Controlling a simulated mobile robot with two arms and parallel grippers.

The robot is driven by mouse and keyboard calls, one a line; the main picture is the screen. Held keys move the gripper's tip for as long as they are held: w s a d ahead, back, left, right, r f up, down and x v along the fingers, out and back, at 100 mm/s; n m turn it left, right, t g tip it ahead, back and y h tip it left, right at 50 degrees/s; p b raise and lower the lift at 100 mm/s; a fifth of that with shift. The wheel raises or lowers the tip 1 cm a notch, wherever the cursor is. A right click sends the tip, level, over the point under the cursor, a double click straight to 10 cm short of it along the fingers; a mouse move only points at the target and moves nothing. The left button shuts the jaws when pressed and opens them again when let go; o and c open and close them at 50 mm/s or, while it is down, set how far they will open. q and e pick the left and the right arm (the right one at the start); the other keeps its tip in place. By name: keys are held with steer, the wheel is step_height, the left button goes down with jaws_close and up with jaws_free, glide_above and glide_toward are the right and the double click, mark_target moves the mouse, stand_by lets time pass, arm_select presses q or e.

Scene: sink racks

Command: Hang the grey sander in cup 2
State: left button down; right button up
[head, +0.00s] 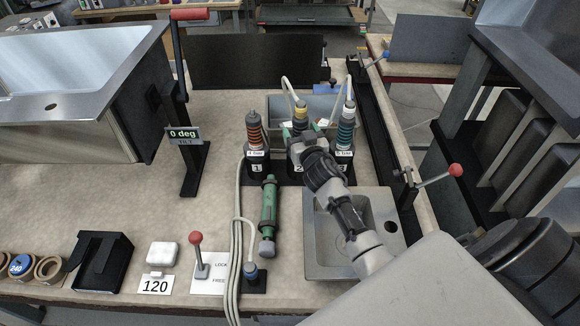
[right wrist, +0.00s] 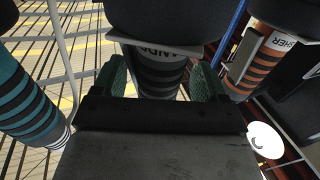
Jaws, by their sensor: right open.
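The grey sander (right wrist: 162,72), banded in grey and black with a partly readable label, stands upright at cup 2 (head: 296,169). In the head view a yellow-collared top with a hose (head: 300,108) rises there. My right gripper (head: 302,141) reaches over cup 2 and hides much of the cup and sander. In the right wrist view its green-padded fingers are open, one on each side of the sander. I cannot tell whether the pads touch it. The sander's lower end is hidden. My left gripper is not in view.
An orange-banded tool (head: 254,131) stands in cup 1 and a teal-banded tool (head: 346,128) in cup 3, close on either side. A green tool (head: 268,212) lies on the bench beside several hoses. A small sink (head: 318,255) lies under my right arm.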

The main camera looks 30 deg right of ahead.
mark_target(302, 104)
step_height(302, 104, up, 12)
steer(key=p, duration=1.1)
steer(key=shift+f, duration=0.3)
steer(key=s+a+n+y+b, duration=0.1)
steer(key=s+a+y+b, duration=0.1)
steer(key=s+a, duration=0.7)
steer(key=s+a+f+n+y+b, duration=0.1)
steer(key=s+a+y+b, duration=0.1)
steer(key=s+a+b, duration=0.3)
steer(key=shift+s+a+f+n+t, duration=0.35)
steer(key=shift+s+a, duration=1.75)
steer(key=shift+s, duration=2.05)
steer(key=shift+r, duration=0.1)
